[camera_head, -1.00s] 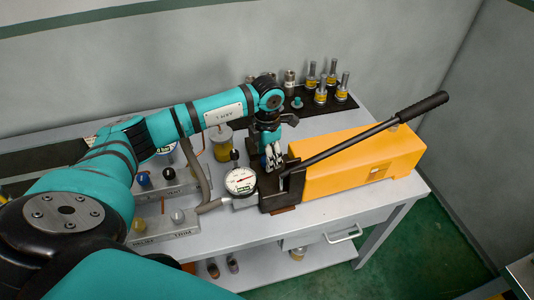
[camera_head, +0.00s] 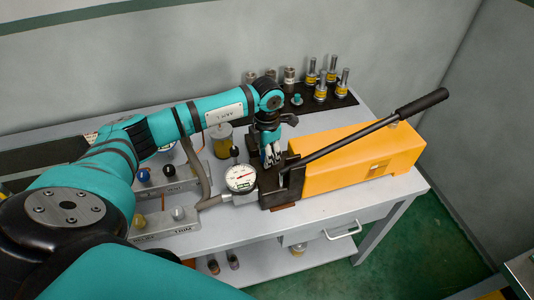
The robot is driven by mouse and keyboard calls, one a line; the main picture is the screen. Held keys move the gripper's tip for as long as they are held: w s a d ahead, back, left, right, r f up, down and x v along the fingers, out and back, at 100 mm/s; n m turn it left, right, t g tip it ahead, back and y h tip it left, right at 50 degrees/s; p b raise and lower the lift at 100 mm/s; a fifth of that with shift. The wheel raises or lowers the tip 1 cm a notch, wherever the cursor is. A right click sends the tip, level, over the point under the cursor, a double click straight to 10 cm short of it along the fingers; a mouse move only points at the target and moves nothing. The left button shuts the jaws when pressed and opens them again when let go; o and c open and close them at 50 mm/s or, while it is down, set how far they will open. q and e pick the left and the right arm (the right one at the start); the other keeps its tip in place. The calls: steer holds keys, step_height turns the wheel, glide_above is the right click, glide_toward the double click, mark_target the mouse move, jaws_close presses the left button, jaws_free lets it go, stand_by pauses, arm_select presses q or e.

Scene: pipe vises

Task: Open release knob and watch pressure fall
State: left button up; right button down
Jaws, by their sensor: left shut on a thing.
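The yellow hand pump (camera_head: 350,165) lies on the bench with its long black lever (camera_head: 370,130) raised toward the upper right. At its left end is a dark metal block (camera_head: 270,190). My left gripper (camera_head: 270,163) points down at this block and is shut on a small part there, apparently the release knob, which the fingers hide. The round white pressure gauge (camera_head: 240,179) stands just left of the block. It has a red needle, but its exact reading is too small to tell. My right gripper is out of view.
Several metal fittings with yellow bands (camera_head: 321,90) stand on a black mat behind the pump. A yellow can (camera_head: 222,141) stands behind the gauge. Grey blocks with a blue knob (camera_head: 143,174) and a silver knob (camera_head: 178,213) lie to the left. A grey hose (camera_head: 204,175) runs to the gauge.

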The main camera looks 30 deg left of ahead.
arm_select(q)
steer(key=shift+n, duration=0.3)
steer(key=n+b, duration=0.1)
steer(key=n, duration=0.1)
steer(key=shift+f+n+b, duration=0.1)
steer(key=shift+n+b, duration=0.2)
steer(key=n+b, duration=0.1)
steer(key=n, duration=0.3)
steer(key=shift+a+b, duration=0.1)
steer(key=shift+b, duration=0.2)
steer(key=n+b, duration=0.1)
steer(key=n, duration=0.3)
steer(key=shift+n, duration=1.9)
steer(key=shift+r, duration=0.2)
steer(key=o, duration=1.1)
steer(key=shift+o, duration=0.2)
